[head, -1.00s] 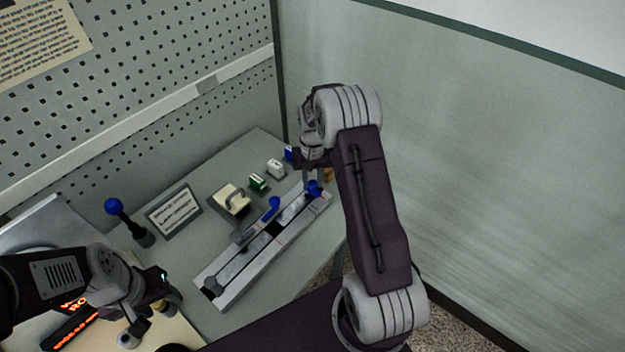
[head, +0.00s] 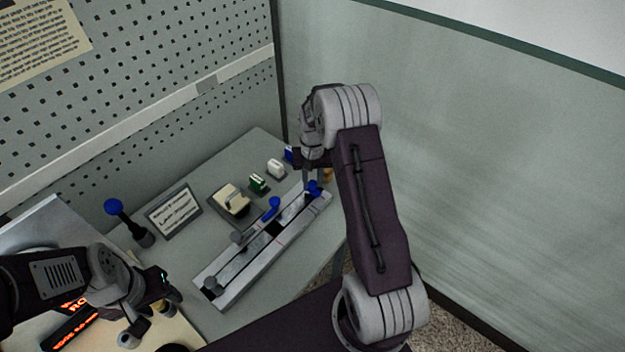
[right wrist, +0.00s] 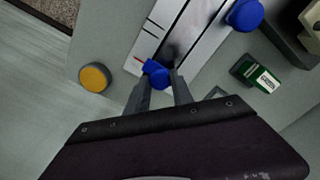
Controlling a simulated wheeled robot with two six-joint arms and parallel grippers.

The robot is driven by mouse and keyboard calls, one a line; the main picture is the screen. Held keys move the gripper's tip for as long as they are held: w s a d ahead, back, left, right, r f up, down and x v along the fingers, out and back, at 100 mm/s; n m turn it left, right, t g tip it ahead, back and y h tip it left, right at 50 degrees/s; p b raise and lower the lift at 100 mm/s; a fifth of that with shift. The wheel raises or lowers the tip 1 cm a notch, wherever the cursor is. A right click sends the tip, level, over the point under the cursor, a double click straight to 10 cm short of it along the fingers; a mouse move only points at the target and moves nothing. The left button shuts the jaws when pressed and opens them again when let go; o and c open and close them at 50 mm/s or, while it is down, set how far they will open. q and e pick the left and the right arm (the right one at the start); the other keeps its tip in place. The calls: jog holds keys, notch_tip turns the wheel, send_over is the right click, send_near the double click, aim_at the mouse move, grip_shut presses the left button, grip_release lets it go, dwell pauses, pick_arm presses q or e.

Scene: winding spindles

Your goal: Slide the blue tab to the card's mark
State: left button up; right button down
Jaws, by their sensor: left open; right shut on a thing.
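A long grey slide rail (head: 225,297) with two channels lies diagonally on the bench. A blue tab (head: 314,188) sits at its far right end, and the right wrist view shows it (right wrist: 156,74) between my fingertips. My right gripper (right wrist: 160,84) is shut on this tab; in the head view its tips (head: 312,177) are partly hidden by my arm. A thin red line (right wrist: 139,59) marks the rail close beside the tab. A printed card (head: 174,212) stands left of the rail; its text is too small to read. My left gripper (head: 167,292) is open at lower left, away from the rail.
Another blue knob (head: 271,208) and a grey knob (head: 237,237) stand along the rail's left side. A cream block (head: 231,199), a green block (head: 258,184) and a white block (head: 276,168) stand behind. A blue-topped lever (head: 113,206) rises at left. A yellow button (right wrist: 94,78) is near the right gripper.

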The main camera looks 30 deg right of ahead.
aim_at(299, 203)
jog(key=a, duration=0.2)
jog(key=s+a, duration=0.1)
jog(key=a, duration=0.1)
jog(key=s+a, duration=0.1)
jog(key=a, duration=0.1)
jog(key=shift+s+r, duration=0.1)
jog(key=shift+s, duration=0.1)
jog(key=shift+d, duration=0.15)
jog(key=c, duration=1.3)
grip_release()
jog(key=shift+o, duration=1)
jog(key=shift+s+a, duration=0.1)
jog(key=shift+a, duration=0.15)
jog(key=shift+d+r, duration=0.1)
jog(key=shift+r, duration=0.3)
notch_tip(299, 203, up, 8)
jog(key=shift+r, duration=0.1)
